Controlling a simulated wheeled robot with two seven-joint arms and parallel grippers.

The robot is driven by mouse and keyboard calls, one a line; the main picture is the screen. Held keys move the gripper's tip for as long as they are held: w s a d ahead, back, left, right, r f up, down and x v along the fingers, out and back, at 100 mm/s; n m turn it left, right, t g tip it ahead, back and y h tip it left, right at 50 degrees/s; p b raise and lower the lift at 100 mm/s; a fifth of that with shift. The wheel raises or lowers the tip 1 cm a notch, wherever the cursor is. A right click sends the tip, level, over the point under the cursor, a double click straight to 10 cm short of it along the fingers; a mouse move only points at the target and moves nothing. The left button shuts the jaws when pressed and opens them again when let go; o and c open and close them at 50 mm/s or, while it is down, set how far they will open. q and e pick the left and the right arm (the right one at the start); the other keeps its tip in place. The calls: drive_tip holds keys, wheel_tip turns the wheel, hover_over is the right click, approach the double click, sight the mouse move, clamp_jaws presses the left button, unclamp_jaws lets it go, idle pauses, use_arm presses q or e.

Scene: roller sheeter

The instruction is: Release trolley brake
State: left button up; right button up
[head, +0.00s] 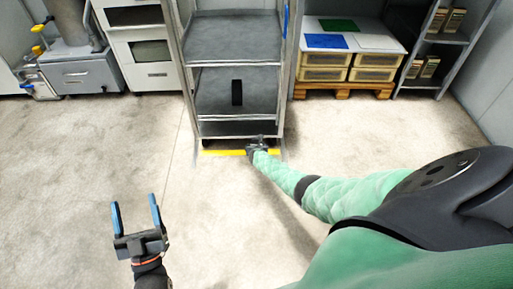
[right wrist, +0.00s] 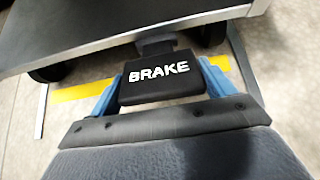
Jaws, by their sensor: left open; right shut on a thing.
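The trolley (head: 236,105) is a grey metal rack with several shelves, standing at the centre back of the head view. Its brake pedal (right wrist: 160,78) is a black block with white "BRAKE" lettering, below the trolley's lower edge in the right wrist view. My right gripper (right wrist: 163,85) has a blue finger on each side of the pedal and is shut on it. In the head view my right gripper (head: 257,145) is small at the trolley's lower front edge and hides the pedal. My left gripper (head: 136,218) is open and empty over bare floor.
Yellow floor tape (head: 222,152) runs under the trolley's front. Ovens (head: 145,50) stand to the left. The floor in front is clear.

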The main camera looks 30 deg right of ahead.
drive_tip(key=shift+d, duration=0.15)
drive_tip(key=o, duration=1.3)
drive_tip(key=shift+r, duration=0.1)
drive_tip(key=shift+s+a+r+p, duration=0.35)
drive_tip(key=shift+s+p, duration=0.15)
drive_tip(key=shift+p, duration=0.15)
use_arm(q)
wheel_tip(320, 180, down, 24)
drive_tip(key=d+g+y+p, duration=0.1)
drive_tip(key=g+y, duration=0.1)
drive_tip(key=g, duration=0.7)
drive_tip(key=s+a+f+g+y+p, duration=0.1)
drive_tip(key=s+f+g+p, duration=0.2)
drive_tip(key=s+f+g, duration=0.4)
drive_tip(key=shift+s+a+f+n+g, duration=0.1)
drive_tip(key=shift+s+f+n+g, duration=0.1)
drive_tip(key=shift+s+f, duration=2.2)
drive_tip(key=shift+s+a+f+n+g, duration=0.15)
drive_tip(key=shift+s+f, duration=1.05)
drive_tip(key=shift+f, duration=2.35)
use_arm(e)
drive_tip(key=v, duration=0.6)
drive_tip(key=shift+s, duration=0.15)
